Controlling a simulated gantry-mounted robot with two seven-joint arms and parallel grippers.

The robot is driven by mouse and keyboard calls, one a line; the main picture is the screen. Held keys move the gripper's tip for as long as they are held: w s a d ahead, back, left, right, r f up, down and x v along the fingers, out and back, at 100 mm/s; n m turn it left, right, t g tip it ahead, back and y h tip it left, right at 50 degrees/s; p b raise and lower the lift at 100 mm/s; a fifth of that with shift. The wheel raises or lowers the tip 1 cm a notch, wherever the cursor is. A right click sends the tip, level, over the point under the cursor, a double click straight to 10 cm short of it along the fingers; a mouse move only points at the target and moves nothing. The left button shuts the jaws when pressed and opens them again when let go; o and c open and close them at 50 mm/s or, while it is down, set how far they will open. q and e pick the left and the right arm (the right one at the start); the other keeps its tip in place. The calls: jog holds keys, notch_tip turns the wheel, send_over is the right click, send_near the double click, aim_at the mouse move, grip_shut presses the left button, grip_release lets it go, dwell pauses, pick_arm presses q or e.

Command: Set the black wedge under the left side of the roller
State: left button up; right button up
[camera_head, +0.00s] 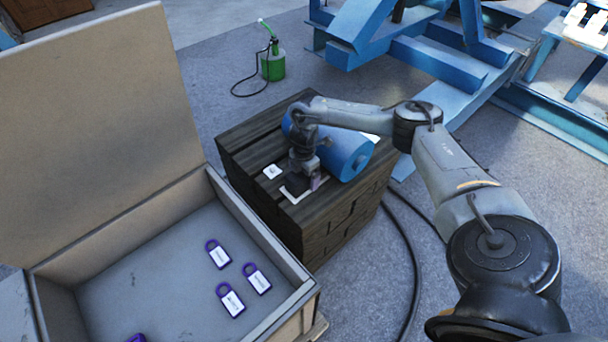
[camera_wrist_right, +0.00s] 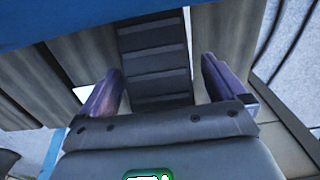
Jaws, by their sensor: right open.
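The blue roller (camera_head: 345,155) lies on its side on a dark wooden slatted crate (camera_head: 240,150); its blue surface also fills the top of the right wrist view (camera_wrist_right: 60,22). The black wedge (camera_wrist_right: 153,55), with a ribbed top, lies on the slats between the purple fingers of my right gripper (camera_wrist_right: 162,68). The fingers are open, with a gap visible on both sides of the wedge. In the head view, my right gripper (camera_head: 303,184) is low over the crate top, at the near left side of the roller, and partly hides the wedge (camera_head: 292,187). My left gripper does not show.
White cards (camera_head: 271,172) lie on the crate top. An open box (camera_head: 262,245) holding several purple padlocks (camera_head: 230,300) stands at the left. A black cable (camera_head: 413,255) runs on the floor at right. A green can (camera_head: 273,66) and blue steel frames (camera_head: 435,65) stand behind.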

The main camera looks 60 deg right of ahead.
notch_tip(320, 180, up, 11)
jog(key=p, duration=0.5)
jog(key=shift+f, duration=0.2)
jog(key=shift+r, duration=0.2)
